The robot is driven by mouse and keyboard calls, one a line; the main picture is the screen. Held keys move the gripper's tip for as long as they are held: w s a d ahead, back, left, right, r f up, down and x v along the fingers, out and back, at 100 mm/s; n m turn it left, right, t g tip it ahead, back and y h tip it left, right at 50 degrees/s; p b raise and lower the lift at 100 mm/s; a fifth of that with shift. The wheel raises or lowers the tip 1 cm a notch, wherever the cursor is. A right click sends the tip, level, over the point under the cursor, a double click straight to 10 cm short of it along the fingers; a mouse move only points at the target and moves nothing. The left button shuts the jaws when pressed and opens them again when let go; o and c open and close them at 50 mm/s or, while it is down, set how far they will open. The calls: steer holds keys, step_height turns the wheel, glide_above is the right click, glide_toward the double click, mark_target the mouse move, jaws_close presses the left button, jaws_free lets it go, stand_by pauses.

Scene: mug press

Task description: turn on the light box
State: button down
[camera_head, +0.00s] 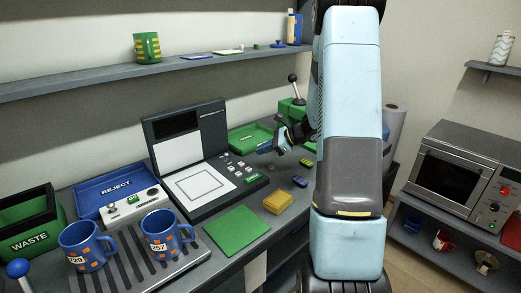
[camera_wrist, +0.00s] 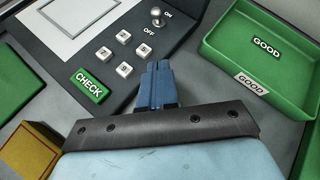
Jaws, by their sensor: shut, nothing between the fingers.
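The light box (camera_head: 203,187) is a dark grey unit with a raised back, a white upright panel and a white framed square on its base. In the wrist view its corner (camera_wrist: 85,22) shows several numbered white buttons and a green CHECK button (camera_wrist: 89,86). A small metal toggle switch (camera_wrist: 157,17) stands between the words ON and OFF; I cannot tell which way it is set. My gripper (camera_head: 268,148) is shut and empty at the right side of the box. In the wrist view its blue fingertips (camera_wrist: 158,68) are below the toggle in the picture, apart from it.
A green GOOD tray (camera_wrist: 235,78) lies right of the box. A blue REJECT tray (camera_head: 100,183), a green WASTE bin (camera_head: 28,240) and two blue mugs (camera_head: 82,248) stand on the left. A green mat (camera_head: 236,229) and a yellow block (camera_head: 278,202) lie in front.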

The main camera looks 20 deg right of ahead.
mark_target(227, 158)
steer(key=x, duration=0.7)
steer(key=shift+w+a+f, duration=0.1)
steer(key=shift+a+f, duration=0.1)
steer(key=shift+a, duration=0.05)
steer(key=shift+w+a+r, duration=0.2)
steer(key=shift+w+a, duration=0.05)
steer(key=shift+a, duration=0.25)
steer(key=shift+w+a+r, duration=0.2)
steer(key=shift+a, duration=0.25)
steer(key=shift+w+a+r, duration=0.15)
steer(key=shift+w+a, duration=0.2)
steer(key=shift+a, duration=0.25)
